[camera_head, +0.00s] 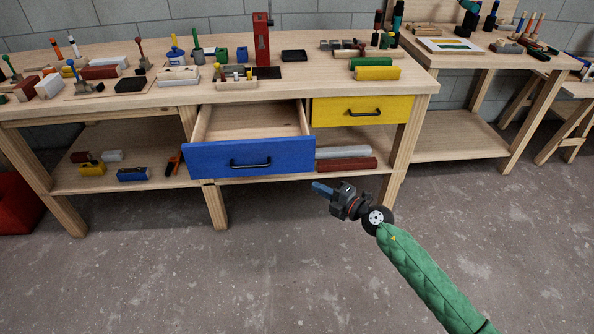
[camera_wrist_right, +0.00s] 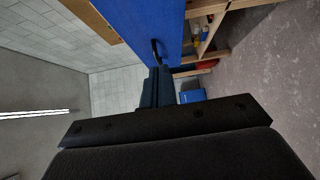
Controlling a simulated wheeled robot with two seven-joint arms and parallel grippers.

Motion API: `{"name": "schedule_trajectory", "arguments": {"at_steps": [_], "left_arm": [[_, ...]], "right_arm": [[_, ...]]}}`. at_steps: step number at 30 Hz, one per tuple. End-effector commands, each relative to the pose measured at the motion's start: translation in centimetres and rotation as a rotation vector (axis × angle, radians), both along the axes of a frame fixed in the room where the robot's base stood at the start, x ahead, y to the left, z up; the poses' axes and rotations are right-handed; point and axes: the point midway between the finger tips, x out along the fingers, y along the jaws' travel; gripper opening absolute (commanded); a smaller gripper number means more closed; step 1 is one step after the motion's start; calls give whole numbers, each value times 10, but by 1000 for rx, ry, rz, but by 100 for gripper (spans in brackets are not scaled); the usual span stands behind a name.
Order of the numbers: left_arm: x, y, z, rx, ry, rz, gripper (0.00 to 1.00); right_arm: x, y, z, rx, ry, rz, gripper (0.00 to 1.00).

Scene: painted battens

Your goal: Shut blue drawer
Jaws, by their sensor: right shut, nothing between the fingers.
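The blue drawer (camera_head: 250,158) is pulled out from the workbench, and its empty wooden inside (camera_head: 255,120) shows behind the front. It has a black handle (camera_head: 250,163). My right gripper (camera_head: 322,188) is in front of the bench, to the right of the drawer front and a little lower in the picture, with its fingers shut and empty. In the right wrist view the blue front (camera_wrist_right: 150,22) and handle (camera_wrist_right: 155,50) show beyond the shut fingers (camera_wrist_right: 158,85). I cannot see contact with the drawer. My left gripper is not in view.
The yellow drawer (camera_head: 362,109) beside it is shut. The benchtop (camera_head: 120,99) carries several tools and blocks. Cylinders, including a red one (camera_head: 346,165), lie on the lower shelf. The concrete floor (camera_head: 280,270) in front is clear.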

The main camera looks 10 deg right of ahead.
Motion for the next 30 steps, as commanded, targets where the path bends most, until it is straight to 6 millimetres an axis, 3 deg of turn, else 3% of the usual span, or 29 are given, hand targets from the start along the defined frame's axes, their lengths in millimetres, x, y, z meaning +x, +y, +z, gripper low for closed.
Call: {"name": "schedule_trajectory", "arguments": {"at_steps": [8,22,30], "left_arm": [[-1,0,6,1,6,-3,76],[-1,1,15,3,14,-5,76],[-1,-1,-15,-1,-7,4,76]], "right_arm": [[15,14,1,18,14,-2,0],[73,72,1,20,14,-3,0],[104,70,-1,19,15,-4,0]]}}
